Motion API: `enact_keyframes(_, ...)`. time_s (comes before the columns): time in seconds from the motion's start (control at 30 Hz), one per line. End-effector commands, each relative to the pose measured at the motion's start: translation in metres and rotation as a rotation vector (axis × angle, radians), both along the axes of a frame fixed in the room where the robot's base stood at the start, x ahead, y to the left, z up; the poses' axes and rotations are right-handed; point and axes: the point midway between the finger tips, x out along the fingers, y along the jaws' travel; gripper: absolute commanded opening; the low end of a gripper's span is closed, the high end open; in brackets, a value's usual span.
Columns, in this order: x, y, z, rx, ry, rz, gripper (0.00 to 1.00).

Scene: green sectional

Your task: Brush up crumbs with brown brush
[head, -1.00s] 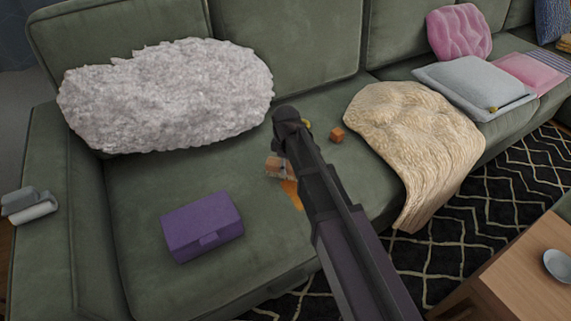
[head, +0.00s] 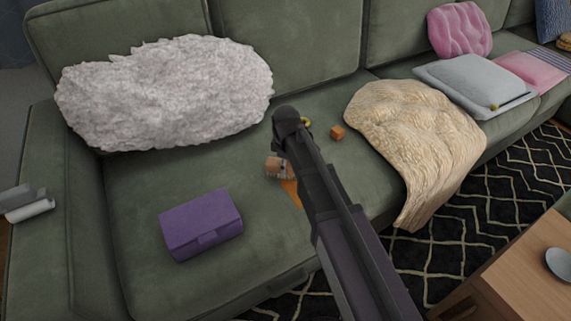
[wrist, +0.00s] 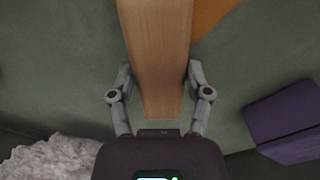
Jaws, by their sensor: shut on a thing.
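The brown brush (head: 276,166) shows beside the end of my arm in the head view, low over the green seat, with its bristles partly hidden. In the wrist view its brown block (wrist: 157,55) lies between both fingers of my gripper (wrist: 158,88), which is shut on it. An orange patch (head: 292,190), perhaps the crumbs, lies on the seat just below the brush, partly behind my arm. The orange patch also shows at the top of the wrist view (wrist: 212,14). I cannot make out single crumbs.
A purple box (head: 202,223) sits on the seat at left, and a fluffy white cushion (head: 165,92) leans behind it. A small orange cube (head: 337,132) and a beige throw (head: 418,135) lie to the right. A wooden table (head: 525,275) stands at lower right.

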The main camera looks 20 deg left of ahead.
Motion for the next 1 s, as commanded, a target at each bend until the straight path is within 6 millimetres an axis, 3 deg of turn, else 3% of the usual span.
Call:
enact_keyframes(0.73,-0.0004,-0.0004,-0.0088,0.000,0.000,0.000,0.25)
enact_keyframes(1.0,-0.0087,-0.0093,-0.0079,0.000,0.000,0.000,0.25)
